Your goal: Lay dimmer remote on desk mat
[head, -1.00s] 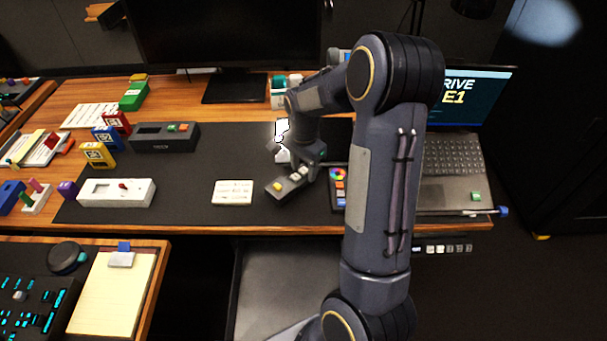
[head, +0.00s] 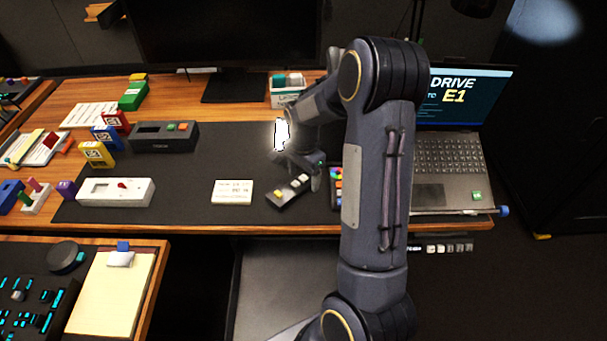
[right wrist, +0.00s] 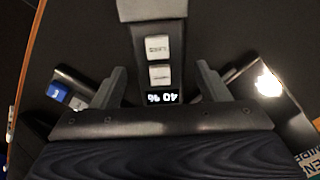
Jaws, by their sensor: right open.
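The dimmer remote is a slim dark bar with pale keys (head: 289,191). It lies at a slant on the dark desk mat (head: 190,205), near its front edge, right of a white card. My right gripper (head: 302,174) is just behind and over it, partly hidden by my own arm. My left gripper is not in view.
A white card (head: 232,191) lies just left of the remote. A keypad with coloured keys (head: 336,184) is close on the right. A glowing lamp (head: 281,133) stands behind. A laptop (head: 450,155) sits further right. The mat left of the card is partly clear.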

